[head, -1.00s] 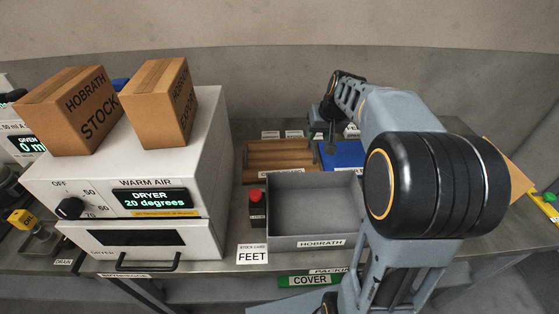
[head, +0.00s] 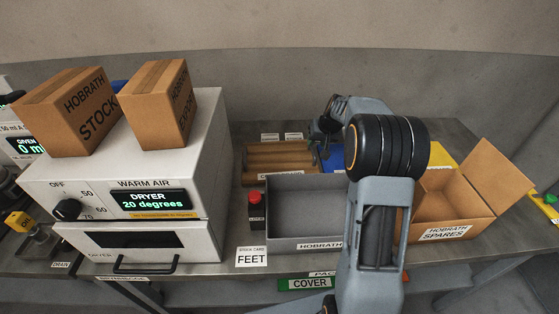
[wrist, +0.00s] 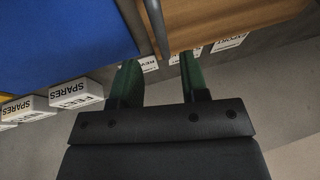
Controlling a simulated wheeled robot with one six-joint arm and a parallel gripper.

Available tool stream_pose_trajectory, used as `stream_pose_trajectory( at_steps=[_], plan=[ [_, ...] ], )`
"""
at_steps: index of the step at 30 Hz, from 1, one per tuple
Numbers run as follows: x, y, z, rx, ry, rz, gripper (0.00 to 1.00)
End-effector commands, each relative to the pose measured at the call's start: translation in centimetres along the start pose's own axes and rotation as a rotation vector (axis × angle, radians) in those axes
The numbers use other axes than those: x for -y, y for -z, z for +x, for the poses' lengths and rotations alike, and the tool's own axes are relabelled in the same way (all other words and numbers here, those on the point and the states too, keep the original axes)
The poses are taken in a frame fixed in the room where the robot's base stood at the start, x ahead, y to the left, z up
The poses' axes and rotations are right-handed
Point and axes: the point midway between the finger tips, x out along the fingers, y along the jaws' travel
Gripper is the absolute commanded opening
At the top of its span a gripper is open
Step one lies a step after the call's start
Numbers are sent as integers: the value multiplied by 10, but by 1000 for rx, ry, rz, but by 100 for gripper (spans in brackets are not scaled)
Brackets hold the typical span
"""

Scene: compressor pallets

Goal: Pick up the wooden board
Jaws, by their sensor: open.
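A brown wooden board (head: 280,155) with ridge-like bands lies at the back of the bench, left of a blue panel (head: 337,158). In the wrist view the wooden surface (wrist: 225,20) fills the top right, with the blue panel (wrist: 60,40) at left and a thin grey edge between them. My gripper (head: 320,140) hangs near the board's right end in the head view. In the wrist view its green fingers (wrist: 160,75) are apart with nothing between them. I cannot tell its height above the board.
A grey HOBRATH tray (head: 305,245) stands in front of the board. A red-topped bottle (head: 256,208) is beside it. The dryer (head: 150,200) carries two cartons. An open spares box (head: 455,215) stands at right. White labels (wrist: 75,93) line the bench behind.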

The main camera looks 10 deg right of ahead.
Motion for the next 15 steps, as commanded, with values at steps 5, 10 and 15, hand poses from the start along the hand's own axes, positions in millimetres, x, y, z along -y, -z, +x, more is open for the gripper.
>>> stream_pose_trajectory(
  at_steps=[5,10,15],
  plan=[
    [3,0,20,4,1,-1,41],
    [4,0,42,2,0,-1,41],
    [4,0,51,1,0,-1,41]
  ],
)
